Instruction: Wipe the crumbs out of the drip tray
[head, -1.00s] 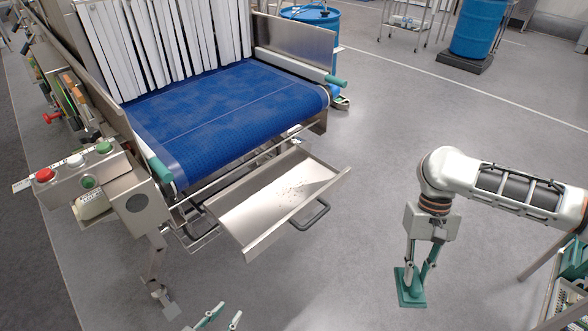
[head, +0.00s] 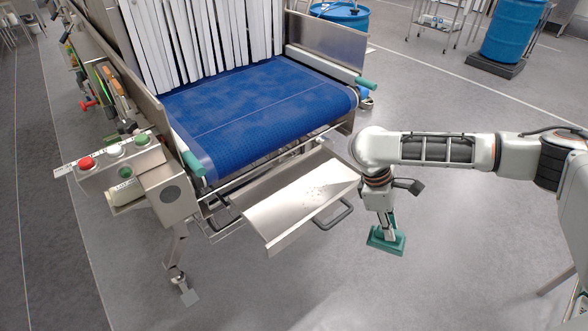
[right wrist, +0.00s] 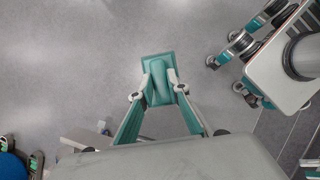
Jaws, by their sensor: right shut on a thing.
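The drip tray (head: 285,222) is a shallow steel tray with a dark loop handle at its front, pulled out below the belt's end. Small brown crumbs (head: 318,190) lie scattered towards its right side. My right gripper (head: 387,226) is shut on a green wiping block (head: 386,243). It holds the block above the floor, to the right of the tray and apart from it. In the right wrist view, both fingers of the gripper (right wrist: 160,87) close on the raised middle of the block (right wrist: 158,65). My left gripper is out of view.
The blue conveyor belt (head: 260,105) ends above and behind the tray, under white strip curtains (head: 190,40). A control box with buttons (head: 115,155) stands left of the tray. Blue drums (head: 513,30) are far back. The floor in front and right is clear.

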